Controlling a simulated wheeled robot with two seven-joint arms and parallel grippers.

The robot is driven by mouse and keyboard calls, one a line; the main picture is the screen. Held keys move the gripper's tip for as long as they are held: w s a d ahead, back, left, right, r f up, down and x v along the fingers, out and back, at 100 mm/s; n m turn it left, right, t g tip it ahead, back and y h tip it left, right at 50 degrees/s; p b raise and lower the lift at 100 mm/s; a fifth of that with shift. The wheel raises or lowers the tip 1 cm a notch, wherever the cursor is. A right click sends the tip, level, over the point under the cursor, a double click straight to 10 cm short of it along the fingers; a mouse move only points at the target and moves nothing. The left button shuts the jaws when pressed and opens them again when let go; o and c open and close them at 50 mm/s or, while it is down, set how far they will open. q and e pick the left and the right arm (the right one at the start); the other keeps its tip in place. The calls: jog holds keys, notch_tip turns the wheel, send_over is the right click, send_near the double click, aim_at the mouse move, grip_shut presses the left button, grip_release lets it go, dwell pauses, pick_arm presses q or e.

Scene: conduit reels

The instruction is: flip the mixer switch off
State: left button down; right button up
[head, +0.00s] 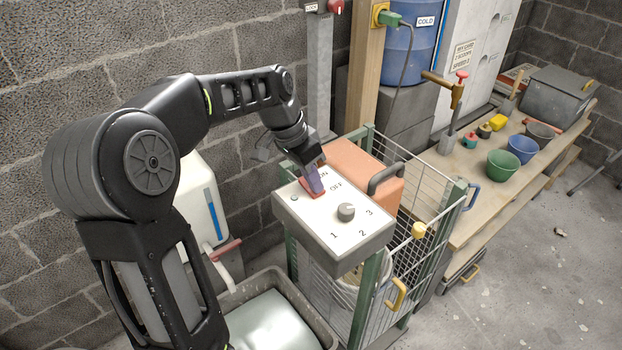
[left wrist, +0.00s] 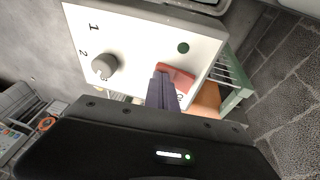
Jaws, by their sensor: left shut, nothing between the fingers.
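The mixer's white control panel (head: 332,222) sits on top of a green-framed wire cage. It has a red rocker switch (head: 311,187) beside the printed words ON and OFF, a grey knob (head: 346,212) marked 1, 2, 3, and a small round green button. My left gripper (head: 315,187) is shut and empty, with its fingertips at the red switch. In the left wrist view the switch (left wrist: 178,76) shows just past the fingertips (left wrist: 161,80), which partly cover it. I cannot tell which way the switch is tipped. My right gripper is not in view.
A wire cage with a yellow knob (head: 419,230) and an orange housing (head: 362,170) stand close to the panel. A grey bin (head: 232,298) is below at the left. A wooden bench (head: 514,190) with bowls stands at the right. Open floor (head: 560,280) lies at the lower right.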

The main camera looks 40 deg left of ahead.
pick_arm(q)
jog(key=shift+a, duration=0.2)
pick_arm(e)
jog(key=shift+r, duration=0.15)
pick_arm(q)
jog(key=shift+w+a+r, duration=0.2)
jog(key=shift+w+a, duration=0.05)
jog(key=shift+a, duration=0.35)
